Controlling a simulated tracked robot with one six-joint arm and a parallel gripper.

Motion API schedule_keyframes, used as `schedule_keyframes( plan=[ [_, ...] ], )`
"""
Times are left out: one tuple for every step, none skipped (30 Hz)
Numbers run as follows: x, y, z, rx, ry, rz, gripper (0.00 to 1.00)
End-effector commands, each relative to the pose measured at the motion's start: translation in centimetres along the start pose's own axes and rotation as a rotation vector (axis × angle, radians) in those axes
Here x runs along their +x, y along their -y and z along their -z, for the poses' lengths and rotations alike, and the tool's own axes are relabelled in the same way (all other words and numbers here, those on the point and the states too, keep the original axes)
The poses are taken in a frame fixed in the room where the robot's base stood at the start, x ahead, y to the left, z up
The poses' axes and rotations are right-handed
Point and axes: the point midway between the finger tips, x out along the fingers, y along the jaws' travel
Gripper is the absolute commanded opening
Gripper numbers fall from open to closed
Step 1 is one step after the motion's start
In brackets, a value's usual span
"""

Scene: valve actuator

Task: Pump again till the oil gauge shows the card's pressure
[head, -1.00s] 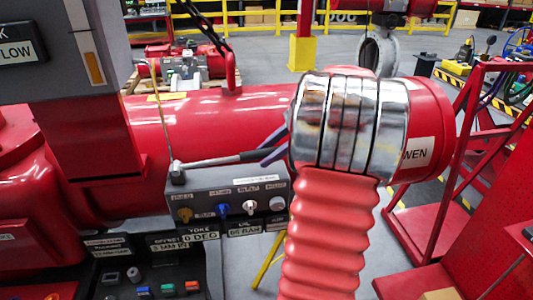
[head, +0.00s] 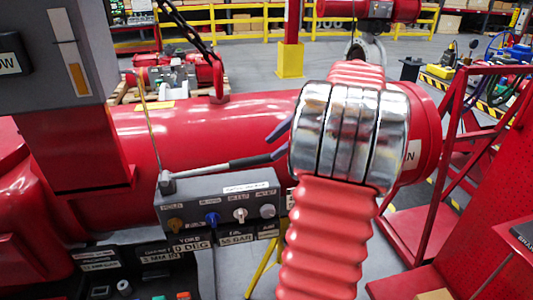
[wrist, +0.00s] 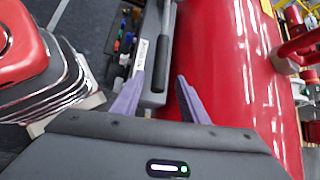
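The pump lever (head: 225,164) is a metal rod with a dark grip, running right from a pivot on top of the grey valve box (head: 225,203). A plate on the box front, the oil readout (head: 237,238), seems to read 55 BAR. My gripper (head: 279,142) is at the lever's right end, its purple fingers apart; the lower one overlaps the grip. In the wrist view, the lever's dark grip (wrist: 157,80) lies between the spread fingers, with gaps beside it. My arm hides part of this area. I cannot make out the card with the pressure.
A large red cylinder (head: 220,135) runs behind the lever. Coloured knobs (head: 240,215) line the box front. A dark control panel (head: 130,275) with labels is at lower left. A red frame (head: 450,180) stands at right.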

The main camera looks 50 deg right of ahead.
Motion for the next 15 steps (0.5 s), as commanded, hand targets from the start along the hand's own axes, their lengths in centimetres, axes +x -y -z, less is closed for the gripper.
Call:
schedule_keyframes(
  plan=[
    [-1.0,0.1,0.1,0.000,-0.002,0.004,0.40],
    [-1.5,0.1,0.1,0.000,-0.002,0.003,0.40],
    [-2.2,0.1,0.1,-0.001,-0.002,0.004,0.40],
    [-2.6,0.1,0.1,-0.001,-0.002,0.003,0.40],
    [-3.1,0.1,0.1,-0.001,-0.002,0.003,0.40],
    [-3.7,0.1,0.1,0.000,-0.002,0.003,0.40],
    [-4.0,0.1,0.1,0.000,-0.001,0.002,0.40],
    [-4.3,0.1,0.1,0.000,-0.001,0.002,0.40],
    [-4.7,0.1,0.1,0.000,-0.001,0.002,0.40],
    [-4.9,0.1,0.1,0.000,-0.001,0.002,0.40],
    [-5.0,0.1,0.1,0.000,-0.001,0.001,0.40],
    [-5.2,0.0,0.1,0.001,0.000,0.000,0.40],
    [-5.3,0.0,0.1,0.001,0.000,0.000,0.40],
    [-5.3,0.0,0.1,0.001,0.000,0.000,0.40],
    [-5.4,0.0,0.1,0.001,0.000,0.000,0.40]
  ],
)
